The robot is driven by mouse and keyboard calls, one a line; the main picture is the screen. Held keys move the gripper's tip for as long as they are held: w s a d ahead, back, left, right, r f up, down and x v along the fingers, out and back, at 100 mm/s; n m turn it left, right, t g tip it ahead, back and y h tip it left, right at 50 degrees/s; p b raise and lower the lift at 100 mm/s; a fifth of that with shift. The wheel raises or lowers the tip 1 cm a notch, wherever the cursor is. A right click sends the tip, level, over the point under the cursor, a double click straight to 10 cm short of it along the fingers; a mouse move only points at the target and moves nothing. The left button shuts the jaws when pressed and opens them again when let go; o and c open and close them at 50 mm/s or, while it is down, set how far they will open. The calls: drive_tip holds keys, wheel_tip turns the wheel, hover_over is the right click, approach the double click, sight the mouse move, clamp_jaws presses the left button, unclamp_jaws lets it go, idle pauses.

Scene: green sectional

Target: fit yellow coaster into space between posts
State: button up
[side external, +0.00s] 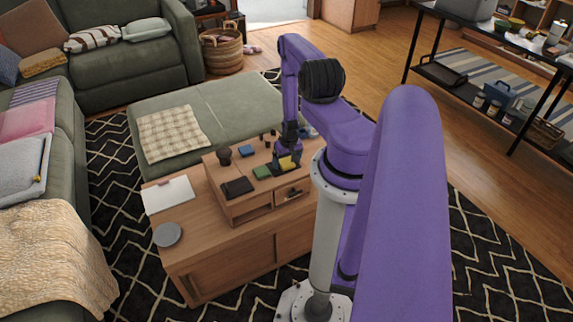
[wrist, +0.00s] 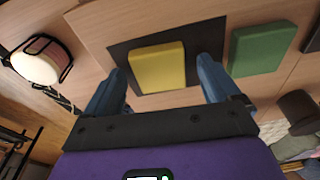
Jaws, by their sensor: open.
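The yellow coaster (wrist: 158,68) is a flat rounded square lying on a dark square patch (wrist: 122,50) on the wooden surface. In the side view the yellow coaster (side external: 287,163) is partly hidden by my gripper (side external: 288,156). In the wrist view my gripper (wrist: 163,66) is open, with one blue finger on each side of the coaster. Gaps show between the fingers and its edges. Small dark upright pieces (side external: 267,137) stand farther back in the side view; I cannot tell whether they are the posts.
A green block (wrist: 262,48) lies close to the right finger. On the wooden cabinet's raised shelf are a blue block (side external: 246,151), a dark brown cup (side external: 224,156) and a black flat tray (side external: 237,187). A white sheet (side external: 168,195) and grey disc (side external: 168,234) lie on the lower top.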

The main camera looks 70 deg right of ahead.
drive_tip(key=c, duration=1.1)
drive_tip(key=shift+c, duration=0.2)
